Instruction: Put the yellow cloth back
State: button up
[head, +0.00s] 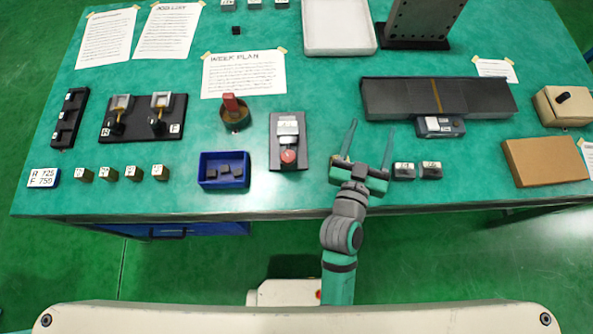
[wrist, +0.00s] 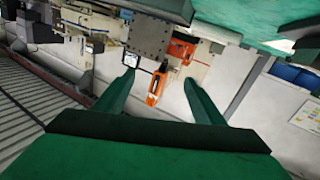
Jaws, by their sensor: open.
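No yellow cloth shows in either view. My gripper (head: 367,142) is open and empty in the head view, its two long green fingers spread over the front part of the green table (head: 330,197). It is right of the grey plate with the red-knobbed device (head: 288,155) and left of two small dark blocks (head: 404,170). In the wrist view my gripper (wrist: 158,85) also shows open, with nothing between the fingers. That view looks out across the room, with an orange device (wrist: 157,84) far off.
A blue bin (head: 222,183) with dark pieces, a round pot with a red block (head: 233,115) and a dark fixture (head: 143,120) stand left. A long dark plate (head: 395,98), a brown box (head: 545,162) and a beige box (head: 563,106) stand right. A white tray (head: 338,50) is behind.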

jog(key=s+a+f+n+y, duration=0.1)
jog(key=s+a+f, duration=0.1)
jog(key=s+a, duration=0.1)
jog(key=s+a+f+n+y, duration=0.1)
jog(key=s+a+f+y, duration=0.1)
jog(key=s+a+f, duration=0.1)
jog(key=s+a+f+n+y, duration=0.1)
jog(key=s+a+f, duration=0.1)
jog(key=s+a, duration=0.1)
jog(key=shift+s+f+g, duration=0.3)
jog(key=shift+s, duration=0.15)
jog(key=s+a+y, duration=0.2)
jog(key=s+a, duration=0.7)
jog(key=s, duration=0.5)
jog(key=shift+f+m+g, duration=0.3)
jog(key=shift+f+g, duration=0.1)
